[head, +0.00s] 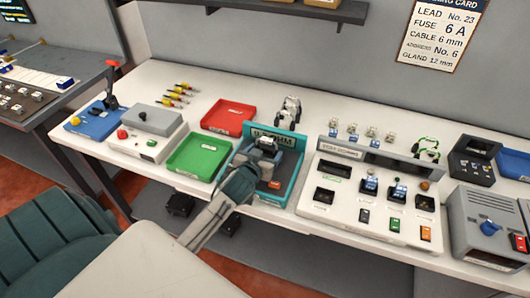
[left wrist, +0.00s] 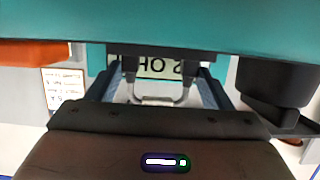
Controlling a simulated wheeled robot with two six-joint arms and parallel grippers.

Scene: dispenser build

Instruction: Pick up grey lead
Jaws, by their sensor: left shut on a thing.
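My left gripper (head: 264,150) is over the teal tester tray (head: 287,192), in front of its upright lettered panel (head: 284,140). In the left wrist view, a grey U-shaped loop, which looks like the grey lead (left wrist: 157,101), sits between the dark fingers of my left gripper (left wrist: 160,82). The gripper is shut on it. The lettering on the panel (left wrist: 160,67) shows upside down behind the loop. In the head view the gripper mostly hides the lead. My right gripper is not in view.
Green (head: 199,158) and red (head: 229,117) trays lie left of the tester. A grey-white item (head: 290,107) stands behind it. A white switch panel (head: 340,204) is close on the right. A green looped lead (head: 427,147) stands farther right.

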